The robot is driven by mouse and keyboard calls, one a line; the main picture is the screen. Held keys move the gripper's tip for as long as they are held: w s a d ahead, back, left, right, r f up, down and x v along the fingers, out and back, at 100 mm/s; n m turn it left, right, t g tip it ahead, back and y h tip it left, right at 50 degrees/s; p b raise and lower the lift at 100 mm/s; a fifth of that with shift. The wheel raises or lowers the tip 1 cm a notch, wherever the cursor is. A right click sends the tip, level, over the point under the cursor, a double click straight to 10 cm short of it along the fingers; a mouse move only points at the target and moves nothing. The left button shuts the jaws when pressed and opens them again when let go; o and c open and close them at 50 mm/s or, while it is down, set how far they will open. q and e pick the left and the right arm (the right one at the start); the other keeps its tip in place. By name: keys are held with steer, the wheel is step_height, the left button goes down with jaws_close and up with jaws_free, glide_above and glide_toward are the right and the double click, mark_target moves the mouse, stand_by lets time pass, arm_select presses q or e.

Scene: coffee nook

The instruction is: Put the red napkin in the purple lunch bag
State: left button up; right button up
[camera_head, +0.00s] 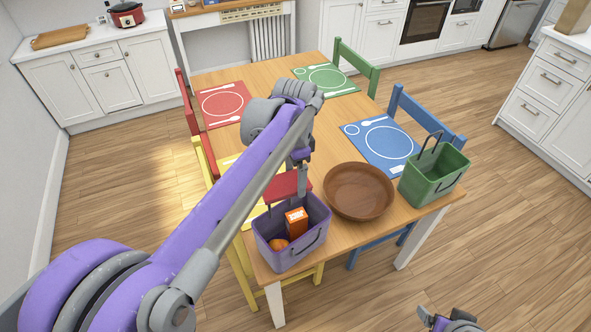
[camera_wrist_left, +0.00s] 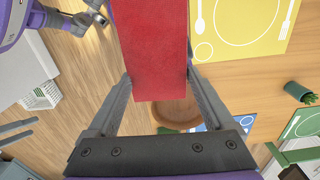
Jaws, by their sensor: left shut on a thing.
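The red napkin (camera_head: 285,187) is a flat red piece held by my left gripper (camera_head: 301,178). In the head view it is over the back part of the purple lunch bag (camera_head: 290,252); its exact height above the rim is hard to tell. In the left wrist view the red napkin (camera_wrist_left: 154,50) lies between the two fingers of my left gripper (camera_wrist_left: 157,85). The lunch bag stands open on the near end of the table, with an orange carton (camera_head: 296,222) and an orange fruit (camera_head: 279,244) inside. Only part of my right gripper (camera_head: 450,321) shows at the bottom edge.
A brown wooden bowl (camera_head: 359,190) stands right of the lunch bag on the wooden table (camera_head: 318,140). A green basket (camera_head: 434,176) stands at the right corner. Red (camera_head: 223,104), green (camera_head: 326,80) and blue (camera_head: 381,146) placemats lie farther back. Coloured chairs surround the table.

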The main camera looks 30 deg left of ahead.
mark_target(296, 178)
arm_select(q)
steer(key=shift+w, duration=0.2)
steer(key=o, duration=1.1)
steer(key=shift+r, duration=0.25)
step_height(296, 178, up, 10)
steer(key=shift+r, duration=0.2)
steer(key=s+d+f+n+t, duration=0.1)
steer(key=s+f+n+t, duration=0.1)
steer(key=s+f, duration=0.3)
steer(key=s+d+f+n+t, duration=0.2)
steer(key=s+f+n, duration=0.1)
steer(key=f, duration=0.4)
steer(key=s+d+f+n+t, duration=0.2)
steer(key=s+f+n, duration=0.1)
steer(key=s+f, duration=0.3)
steer(key=shift+s+f+p, duration=0.3)
steer(key=shift+f, duration=0.05)
